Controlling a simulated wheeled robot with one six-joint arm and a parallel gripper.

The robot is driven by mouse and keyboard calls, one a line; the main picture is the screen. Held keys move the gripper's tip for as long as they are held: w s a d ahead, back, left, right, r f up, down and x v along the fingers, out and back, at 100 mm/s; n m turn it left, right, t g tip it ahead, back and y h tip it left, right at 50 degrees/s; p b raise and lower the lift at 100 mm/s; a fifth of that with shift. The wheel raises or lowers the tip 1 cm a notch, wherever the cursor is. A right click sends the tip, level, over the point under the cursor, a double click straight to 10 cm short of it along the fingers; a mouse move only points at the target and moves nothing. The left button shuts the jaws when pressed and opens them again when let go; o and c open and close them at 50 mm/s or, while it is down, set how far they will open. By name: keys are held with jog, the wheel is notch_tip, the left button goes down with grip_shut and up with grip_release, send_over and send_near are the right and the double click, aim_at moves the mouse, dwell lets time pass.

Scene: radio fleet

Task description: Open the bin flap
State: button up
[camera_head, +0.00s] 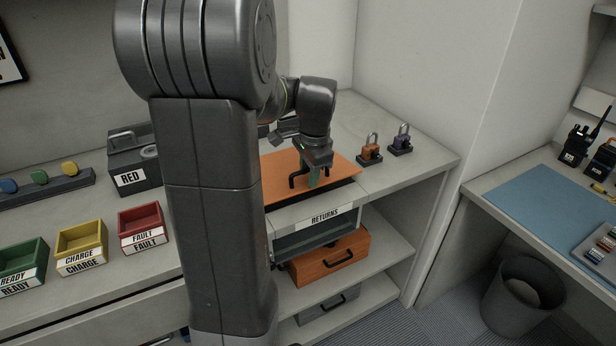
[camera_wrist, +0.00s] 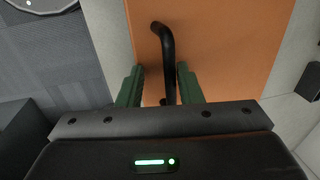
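The bin flap is an orange panel (camera_head: 342,166) lying over the top of the bin labelled RETURNS (camera_head: 324,217), close to level with the counter. It also fills the middle of the wrist view (camera_wrist: 240,50). A black bar handle (camera_wrist: 166,50) stands on the flap; part of it shows in the head view (camera_head: 295,181). My gripper (camera_head: 312,180) points down at the handle. Its green fingers (camera_wrist: 160,85) are apart, with the handle between them, nearer the right finger. Whether that finger touches the handle I cannot tell. The bin's inside under the flap is hidden.
An orange drawer case (camera_head: 330,265) sits on the shelf below. A RED box (camera_head: 132,160) and coloured trays are left of my arm.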

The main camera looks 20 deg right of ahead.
notch_tip(320, 180, up, 16)
jog(key=a+g+p, duration=0.1)
jog(key=p, duration=0.2)
jog(key=f, duration=0.9)
jog(key=w+f, duration=0.1)
jog(key=f, duration=0.3)
jog(key=shift+a+f, duration=0.1)
jog(key=shift+f, duration=0.3)
grip_shut()
